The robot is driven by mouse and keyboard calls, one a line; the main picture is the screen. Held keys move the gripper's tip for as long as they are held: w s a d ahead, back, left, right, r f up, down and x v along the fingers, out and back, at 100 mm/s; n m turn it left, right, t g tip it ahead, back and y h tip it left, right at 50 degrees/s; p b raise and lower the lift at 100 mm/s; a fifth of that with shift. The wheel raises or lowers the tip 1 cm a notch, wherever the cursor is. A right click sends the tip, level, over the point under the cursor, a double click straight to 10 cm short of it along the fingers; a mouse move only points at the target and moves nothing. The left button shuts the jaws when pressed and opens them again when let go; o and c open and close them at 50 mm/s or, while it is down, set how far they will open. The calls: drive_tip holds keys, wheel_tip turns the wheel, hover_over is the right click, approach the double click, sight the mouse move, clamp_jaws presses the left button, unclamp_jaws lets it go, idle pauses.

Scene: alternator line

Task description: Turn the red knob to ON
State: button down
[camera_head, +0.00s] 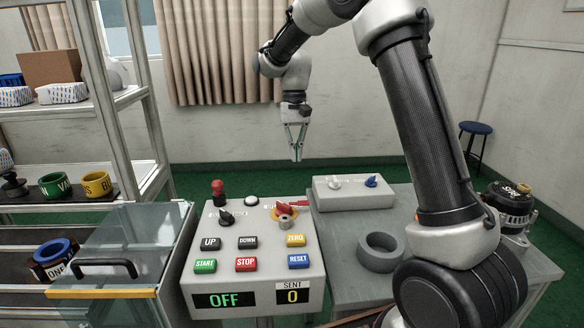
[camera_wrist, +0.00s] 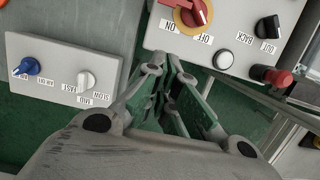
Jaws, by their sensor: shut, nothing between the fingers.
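The red knob (camera_head: 285,209) sits on a yellow ring at the upper right of the grey control box (camera_head: 205,290). In the wrist view the red knob (camera_wrist: 196,14) is at the top edge, partly cut off, with an ON label (camera_wrist: 168,26) and an OFF label (camera_wrist: 206,40) beside it. The display (camera_head: 224,300) reads OFF. My gripper (camera_head: 297,155) points down behind and above the box, with its fingers together and empty. In the wrist view my gripper (camera_wrist: 168,75) is below the knob in the picture, apart from it.
A black selector (camera_head: 226,217) and a red-topped post (camera_head: 218,192) stand left of the knob. Several push buttons lie in front. A smaller box (camera_head: 345,196) with white and blue knobs is at right. A grey ring (camera_head: 380,252) lies on the table.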

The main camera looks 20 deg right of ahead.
drive_tip(key=x, duration=0.9)
drive_tip(key=shift+d, duration=0.15)
drive_tip(key=s, duration=0.3)
drive_tip(key=shift+s+a+r, duration=0.1)
drive_tip(key=shift+a+r, duration=0.05)
drive_tip(key=shift+a, duration=0.15)
drive_tip(key=shift+s, duration=0.35)
